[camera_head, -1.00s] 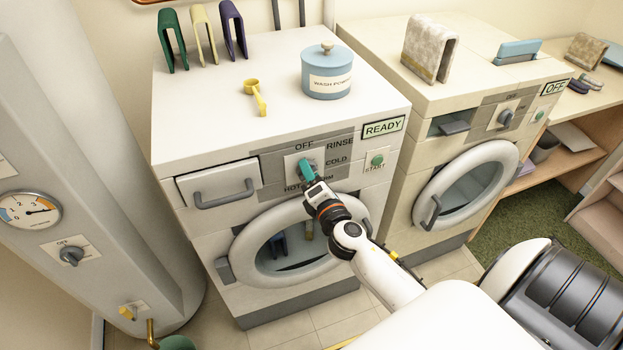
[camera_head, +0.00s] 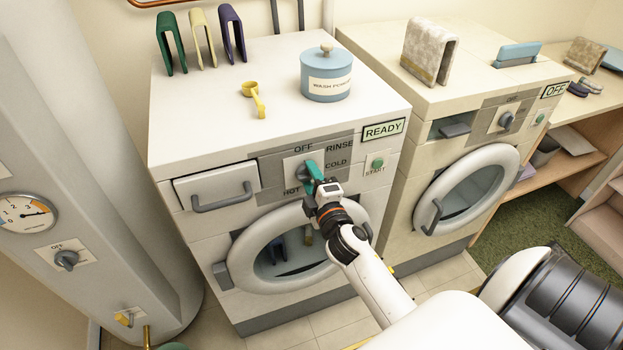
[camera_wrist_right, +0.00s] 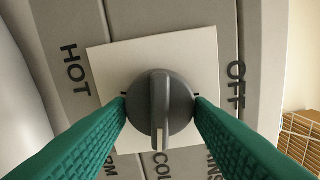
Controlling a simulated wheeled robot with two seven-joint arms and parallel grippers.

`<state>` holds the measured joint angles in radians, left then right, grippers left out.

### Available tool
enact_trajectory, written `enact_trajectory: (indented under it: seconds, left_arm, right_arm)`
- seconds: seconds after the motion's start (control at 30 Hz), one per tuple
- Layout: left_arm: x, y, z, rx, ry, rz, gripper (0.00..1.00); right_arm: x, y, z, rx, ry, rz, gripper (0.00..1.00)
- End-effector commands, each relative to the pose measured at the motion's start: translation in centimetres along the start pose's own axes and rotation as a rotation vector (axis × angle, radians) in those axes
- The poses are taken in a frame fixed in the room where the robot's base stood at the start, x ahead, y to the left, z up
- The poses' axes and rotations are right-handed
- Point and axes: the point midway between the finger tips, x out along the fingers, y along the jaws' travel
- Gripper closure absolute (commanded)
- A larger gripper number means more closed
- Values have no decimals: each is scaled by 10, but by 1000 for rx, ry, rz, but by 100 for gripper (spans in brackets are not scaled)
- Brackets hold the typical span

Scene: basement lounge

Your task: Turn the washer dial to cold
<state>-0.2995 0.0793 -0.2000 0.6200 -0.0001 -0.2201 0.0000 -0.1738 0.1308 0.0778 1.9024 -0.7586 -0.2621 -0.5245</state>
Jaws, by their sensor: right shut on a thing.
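The washer dial (camera_head: 309,164) is a round grey knob with a raised ridge on a pale square plate, on the left machine's front panel. It shows whole in the right wrist view (camera_wrist_right: 160,103). The pale mark on its ridge points down in that view, at the partly hidden COLD label (camera_wrist_right: 161,166). HOT is to the left and OFF to the right there. My right gripper (camera_wrist_right: 161,98) is shut on the dial, with a green fingertip at each side of it. In the head view my right gripper (camera_head: 314,171) partly covers the dial. My left gripper is not in view.
The left washer (camera_head: 210,140) shows READY (camera_head: 383,131) above a green START button (camera_head: 377,163). Its drawer handle (camera_head: 222,203) and round door (camera_head: 245,250) stick out nearby. A wash powder jar (camera_head: 327,85) and yellow scoop (camera_head: 257,100) are on top. Another machine (camera_head: 430,165) stands at right.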

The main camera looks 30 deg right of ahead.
Motion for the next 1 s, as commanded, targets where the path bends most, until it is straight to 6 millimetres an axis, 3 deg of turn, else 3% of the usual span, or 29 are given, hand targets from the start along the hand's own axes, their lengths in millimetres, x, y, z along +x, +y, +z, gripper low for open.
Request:
enact_trajectory:
  seconds: [0.47, 0.5, 0.6, 1.0]
  left_arm:
    - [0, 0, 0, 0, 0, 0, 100]
    - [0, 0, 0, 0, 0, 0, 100]
    - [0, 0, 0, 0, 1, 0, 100]
    - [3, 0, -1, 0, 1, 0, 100]
  right_arm:
    - [0, 1, 0, 14, 1, 2, 76]
    - [0, 1, 0, 14, 1, 2, 50]
    - [0, 1, 0, 14, 1, 2, 33]
    - [-8, 2, 0, 14, 0, 2, 33]
